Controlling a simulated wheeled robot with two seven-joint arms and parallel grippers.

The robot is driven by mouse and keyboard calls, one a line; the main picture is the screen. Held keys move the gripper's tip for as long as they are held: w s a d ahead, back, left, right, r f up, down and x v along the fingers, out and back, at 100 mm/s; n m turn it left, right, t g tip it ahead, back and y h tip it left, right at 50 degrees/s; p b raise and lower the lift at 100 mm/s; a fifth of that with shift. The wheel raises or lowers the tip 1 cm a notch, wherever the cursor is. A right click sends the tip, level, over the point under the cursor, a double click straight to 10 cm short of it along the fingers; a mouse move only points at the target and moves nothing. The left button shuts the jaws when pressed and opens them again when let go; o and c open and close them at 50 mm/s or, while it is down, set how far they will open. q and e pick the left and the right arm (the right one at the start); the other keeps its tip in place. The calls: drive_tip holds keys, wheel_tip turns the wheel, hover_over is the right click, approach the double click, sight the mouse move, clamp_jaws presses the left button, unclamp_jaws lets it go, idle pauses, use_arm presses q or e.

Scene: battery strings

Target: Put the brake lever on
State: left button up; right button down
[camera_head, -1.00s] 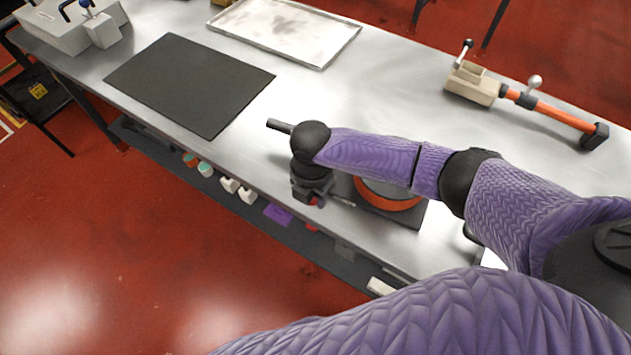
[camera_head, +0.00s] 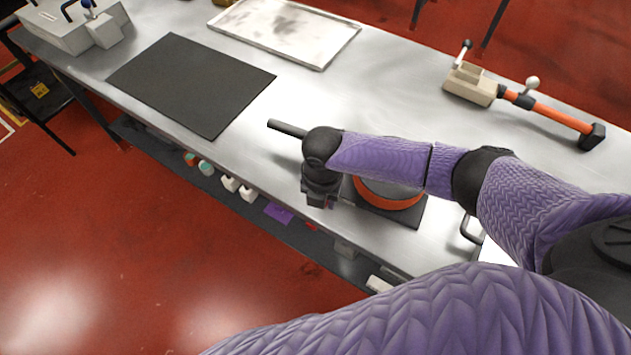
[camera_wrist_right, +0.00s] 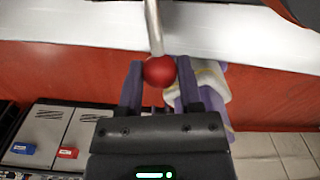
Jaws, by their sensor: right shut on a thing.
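A metal rod (camera_wrist_right: 153,28) with a red ball knob (camera_wrist_right: 159,71) shows in the right wrist view and looks like the brake lever. My right gripper (camera_wrist_right: 159,82) has its two purple fingers on either side of the knob and is shut on it. In the head view my right gripper (camera_head: 320,202) points down at the near edge of the bench, left of a round drum with an orange band (camera_head: 388,203). The knob and rod are hidden there, and I cannot see where the rod's far end joins. My left gripper is not in view.
The steel bench (camera_head: 290,100) carries a black mat (camera_head: 190,85), a metal tray (camera_head: 285,30), a grey box (camera_head: 70,35) and an orange-barred device (camera_head: 550,112). A shelf below holds several small items. The bench between mat and orange-barred device is clear.

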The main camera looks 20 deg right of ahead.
drive_tip(key=shift+s+d+n, duration=0.3)
drive_tip(key=shift+d+n, duration=0.25)
drive_tip(key=shift+n, duration=0.45)
drive_tip(key=shift+s+d+n, duration=0.1)
drive_tip(key=shift+d+n, duration=0.1)
drive_tip(key=shift+n, duration=0.2)
drive_tip(key=shift+s+d+n+p, duration=0.2)
drive_tip(key=shift+d+n+p, duration=0.25)
drive_tip(key=shift+n, duration=0.45)
drive_tip(key=shift+d+n, duration=0.35)
drive_tip(key=shift+n, duration=0.15)
drive_tip(key=shift+c, duration=1.6)
unclamp_jaws()
